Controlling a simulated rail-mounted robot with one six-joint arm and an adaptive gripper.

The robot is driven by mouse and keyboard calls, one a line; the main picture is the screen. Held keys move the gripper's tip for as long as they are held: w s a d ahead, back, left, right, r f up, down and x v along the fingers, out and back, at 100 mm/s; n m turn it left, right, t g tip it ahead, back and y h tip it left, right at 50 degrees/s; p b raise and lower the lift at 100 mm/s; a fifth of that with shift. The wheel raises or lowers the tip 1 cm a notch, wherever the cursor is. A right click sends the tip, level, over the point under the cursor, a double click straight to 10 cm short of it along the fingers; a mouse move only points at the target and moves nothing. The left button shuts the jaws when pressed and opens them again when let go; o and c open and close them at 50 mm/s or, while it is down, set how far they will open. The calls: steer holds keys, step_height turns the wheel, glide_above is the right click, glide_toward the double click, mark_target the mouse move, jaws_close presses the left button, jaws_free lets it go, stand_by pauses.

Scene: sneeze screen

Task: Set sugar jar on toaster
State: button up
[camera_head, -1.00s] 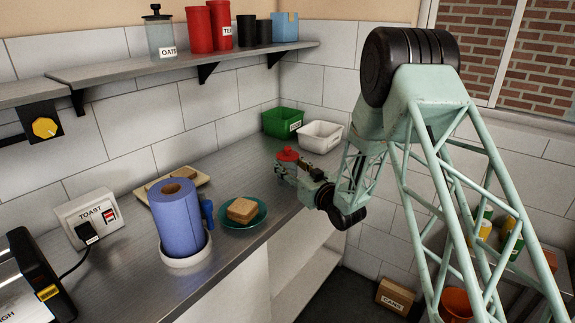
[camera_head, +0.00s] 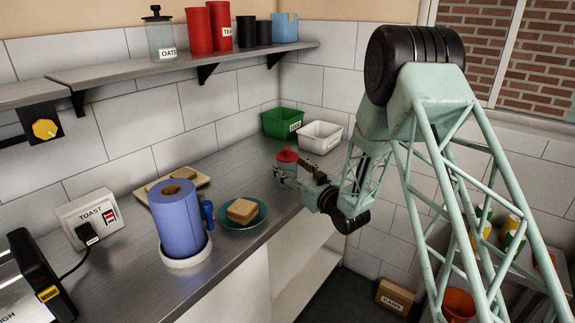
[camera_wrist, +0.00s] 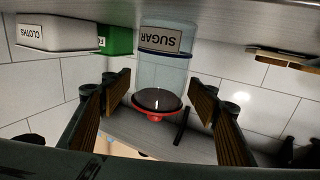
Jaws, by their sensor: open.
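The sugar jar is clear with a red-rimmed lid (camera_head: 287,155) and stands on the counter near the far end, partly hidden by my gripper in the head view. In the wrist view, which looks upside down, the jar (camera_wrist: 163,68) shows its SUGAR label between my finger pads. My gripper (camera_wrist: 160,94) is open, with a pad on each side of the jar and gaps visible; I cannot tell how deep the jar sits between them. The gripper also shows in the head view (camera_head: 285,174). The toaster (camera_head: 32,280) is black and silver, cut off at the lower left.
A green bin (camera_head: 277,124) and a white cloths bin (camera_head: 318,138) stand behind the jar. A blue paper roll (camera_head: 176,220), a teal plate (camera_head: 262,220) with bread and a wooden board (camera_head: 200,179) lie between jar and toaster. A shelf (camera_head: 160,68) runs above.

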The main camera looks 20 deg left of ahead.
steer(key=v, duration=1)
steer(key=shift+p, duration=0.45)
steer(key=shift+s+d, duration=0.1)
stand_by(0.4)
